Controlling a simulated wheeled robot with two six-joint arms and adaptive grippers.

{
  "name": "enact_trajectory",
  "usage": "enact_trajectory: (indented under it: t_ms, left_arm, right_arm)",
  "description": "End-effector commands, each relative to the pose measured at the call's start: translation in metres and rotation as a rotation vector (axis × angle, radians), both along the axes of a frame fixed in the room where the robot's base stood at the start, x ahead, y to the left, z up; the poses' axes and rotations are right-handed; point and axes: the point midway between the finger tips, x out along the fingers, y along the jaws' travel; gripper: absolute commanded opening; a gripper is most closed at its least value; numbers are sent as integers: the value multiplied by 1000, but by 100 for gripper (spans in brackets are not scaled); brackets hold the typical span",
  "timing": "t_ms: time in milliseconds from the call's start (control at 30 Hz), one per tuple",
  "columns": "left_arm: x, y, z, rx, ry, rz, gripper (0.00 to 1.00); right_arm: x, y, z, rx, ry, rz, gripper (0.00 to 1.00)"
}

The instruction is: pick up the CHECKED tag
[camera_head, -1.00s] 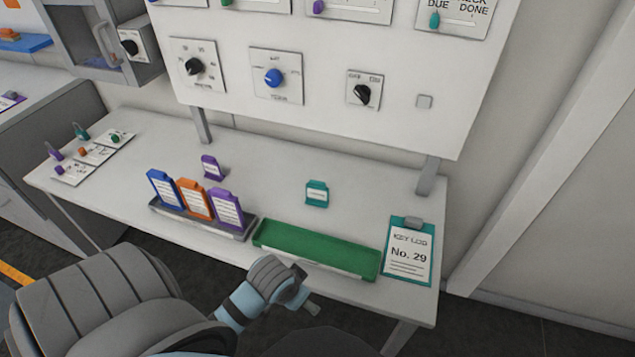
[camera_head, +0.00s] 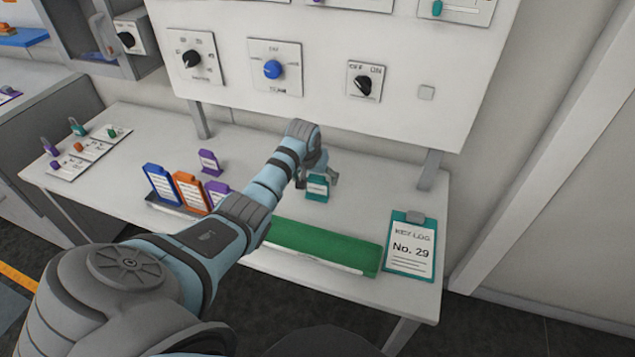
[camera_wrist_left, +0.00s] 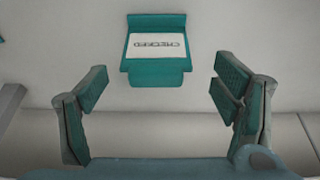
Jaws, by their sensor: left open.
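The teal CHECKED tag (camera_head: 317,188) stands on the white table behind the green tray. In the left wrist view the CHECKED tag (camera_wrist_left: 157,48) shows its white label, with the word upside down. My left gripper (camera_head: 318,172) is right at the tag in the head view, partly behind it. In the left wrist view my left gripper (camera_wrist_left: 160,95) is open, its two fingers spread wider than the tag. The tag lies beyond the fingertips, roughly centred between them, and nothing is held. My right gripper is not in view.
A green tray (camera_head: 320,247) lies at the table's front. A rack with blue (camera_head: 160,185), orange (camera_head: 188,192) and purple tags is partly covered by my left arm. Another purple tag (camera_head: 209,162) stands behind it. A key log clipboard (camera_head: 411,245) lies right. A panel with knobs rises behind.

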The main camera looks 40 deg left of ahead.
Motion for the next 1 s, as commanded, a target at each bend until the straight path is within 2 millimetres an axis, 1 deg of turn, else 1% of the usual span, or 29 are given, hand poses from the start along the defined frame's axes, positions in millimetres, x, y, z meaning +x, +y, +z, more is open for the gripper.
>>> enact_trajectory:
  t_ms: [33,167,300,333,433,600,933,1000]
  left_arm:
    - [2,1,-8,0,0,0,82]
    - [7,1,-23,-1,0,0,82]
    - [16,2,-53,0,0,0,82]
    - [17,3,-57,0,0,0,82]
    - [20,4,-63,0,0,-1,82]
    - [20,4,-59,2,0,-1,82]
    - [20,4,-59,1,-1,-2,29]
    - [20,4,-59,1,-1,-2,28]
  right_arm:
    - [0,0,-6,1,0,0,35]
    - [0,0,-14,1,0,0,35]
    - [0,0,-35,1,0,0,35]
    - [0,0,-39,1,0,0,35]
    - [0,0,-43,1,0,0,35]
    - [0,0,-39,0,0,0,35]
    - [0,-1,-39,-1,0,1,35]
    - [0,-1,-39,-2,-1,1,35]
